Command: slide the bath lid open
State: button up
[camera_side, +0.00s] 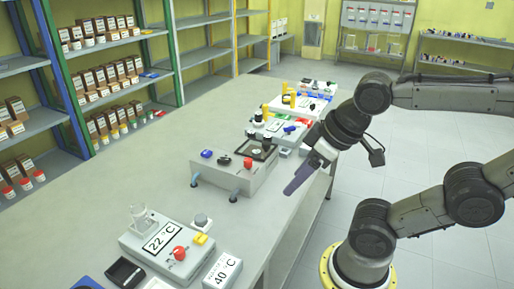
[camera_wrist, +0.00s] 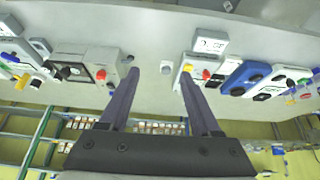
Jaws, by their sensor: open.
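The likely bath is a grey box (camera_side: 222,178) on the bench, with blue, black and red knobs and two pipes at its front. A dark-framed panel (camera_side: 262,150) on its top may be the lid; I cannot tell whether it is open. In the wrist view the box (camera_wrist: 88,58) appears left of my fingers. My gripper (camera_side: 292,188) hangs in the side view to the right of the box, near the bench's right edge and apart from the box. In the wrist view my gripper (camera_wrist: 162,72) has its two purple fingers spread, with nothing between them.
A 22 °C device (camera_side: 165,245) and a 40 °C display (camera_side: 223,272) stand nearer the camera. More instruments (camera_side: 300,100) crowd the bench behind the box. The bench (camera_side: 130,190) is bare to the left. Shelves (camera_side: 110,60) with boxes and jars line the wall.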

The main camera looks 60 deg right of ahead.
jog(key=w+d+r+n+g, duration=0.3)
jog(key=w+d+r+n, duration=0.65)
jog(key=w+r, duration=0.35)
jog(key=g, duration=0.3)
send_over(266, 143)
notch_tip(266, 143, down, 11)
jog(key=shift+m, duration=0.35)
notch_tip(266, 143, down, 14)
jog(key=shift+d+r, duration=0.1)
jog(key=shift+r, duration=0.1)
grip_shut()
